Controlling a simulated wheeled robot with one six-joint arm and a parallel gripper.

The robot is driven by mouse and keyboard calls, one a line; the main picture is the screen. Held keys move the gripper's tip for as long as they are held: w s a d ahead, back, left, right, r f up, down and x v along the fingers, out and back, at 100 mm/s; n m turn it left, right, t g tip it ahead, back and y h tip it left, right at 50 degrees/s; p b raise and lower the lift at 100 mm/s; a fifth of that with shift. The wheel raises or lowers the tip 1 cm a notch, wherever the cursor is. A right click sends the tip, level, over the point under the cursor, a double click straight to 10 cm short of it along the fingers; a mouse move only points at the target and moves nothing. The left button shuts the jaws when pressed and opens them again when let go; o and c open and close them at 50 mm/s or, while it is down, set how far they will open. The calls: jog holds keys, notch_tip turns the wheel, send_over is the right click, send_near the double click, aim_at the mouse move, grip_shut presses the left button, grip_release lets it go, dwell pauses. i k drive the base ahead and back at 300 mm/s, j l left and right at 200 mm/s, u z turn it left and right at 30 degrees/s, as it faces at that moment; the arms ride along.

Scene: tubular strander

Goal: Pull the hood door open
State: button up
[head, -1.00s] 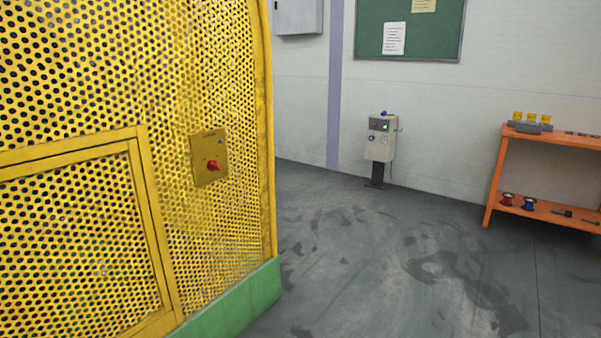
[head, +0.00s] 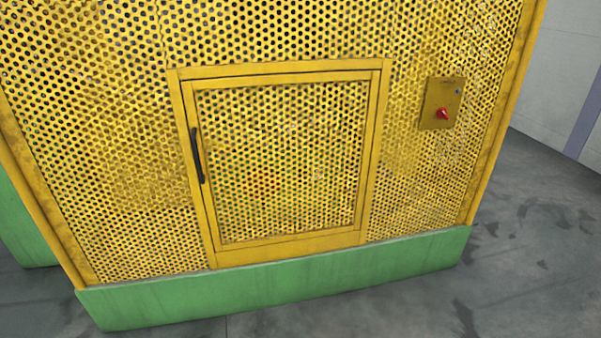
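The hood door (head: 282,160) is a yellow perforated panel in a yellow frame, in the middle of the head view. It sits flush in its frame and looks closed. Its black bar handle (head: 197,155) runs upright along the door's left edge. Dim red and green shapes show through the holes, too blurred to name. My gripper is not in the head view.
A plate with a red rotary switch (head: 442,114) is on the yellow mesh hood (head: 110,140), right of the door. A green base (head: 290,280) runs below the hood. Grey floor (head: 530,230) is clear at the right.

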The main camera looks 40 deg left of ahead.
aim_at(190, 88)
jog(key=u, duration=1.5)
